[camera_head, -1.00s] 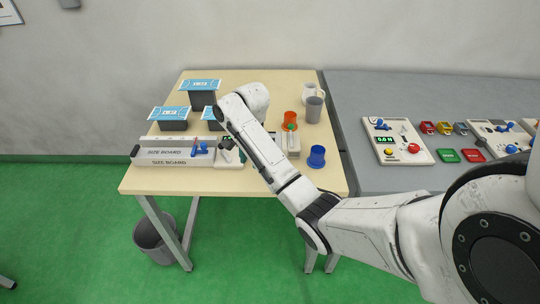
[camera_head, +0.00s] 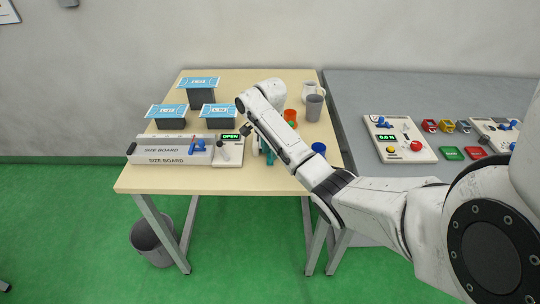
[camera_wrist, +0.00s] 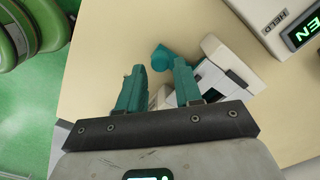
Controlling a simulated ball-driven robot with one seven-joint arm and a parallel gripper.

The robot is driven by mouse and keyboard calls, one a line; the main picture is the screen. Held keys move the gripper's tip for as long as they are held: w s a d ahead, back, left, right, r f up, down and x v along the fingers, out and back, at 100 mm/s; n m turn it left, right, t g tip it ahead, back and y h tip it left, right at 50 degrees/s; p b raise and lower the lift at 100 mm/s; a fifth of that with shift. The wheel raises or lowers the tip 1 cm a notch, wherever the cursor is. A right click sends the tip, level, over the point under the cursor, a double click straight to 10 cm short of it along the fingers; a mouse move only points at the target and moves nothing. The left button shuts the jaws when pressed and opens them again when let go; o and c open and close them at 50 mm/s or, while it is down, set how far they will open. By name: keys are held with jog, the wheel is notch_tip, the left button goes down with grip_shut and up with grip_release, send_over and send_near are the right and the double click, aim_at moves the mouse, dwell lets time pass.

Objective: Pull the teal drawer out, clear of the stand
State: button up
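A teal piece (camera_wrist: 170,58), which looks like the drawer or its pull, shows in the wrist view just past my fingertips, beside a small white stand (camera_wrist: 238,66) with a dark opening. I cannot tell how far it sits in the stand. My gripper (camera_wrist: 158,76) has teal fingers, spread apart with pale tabletop and a light object visible between them. The right finger overlaps the teal piece in the picture; contact is unclear. In the head view, some teal (camera_head: 269,156) shows below my arm, which hides the stand.
A white box with an OPEN display (camera_head: 230,137) and lever stands left, beside the size board (camera_head: 165,151). Orange (camera_head: 290,115), grey (camera_head: 314,107) and blue (camera_head: 319,148) cups stand right of my arm. Blue-topped boxes (camera_head: 218,111) stand behind. The front table edge is clear.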

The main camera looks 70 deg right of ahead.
jog(key=shift+f, duration=1.15)
jog(key=shift+c, duration=0.4)
grip_shut()
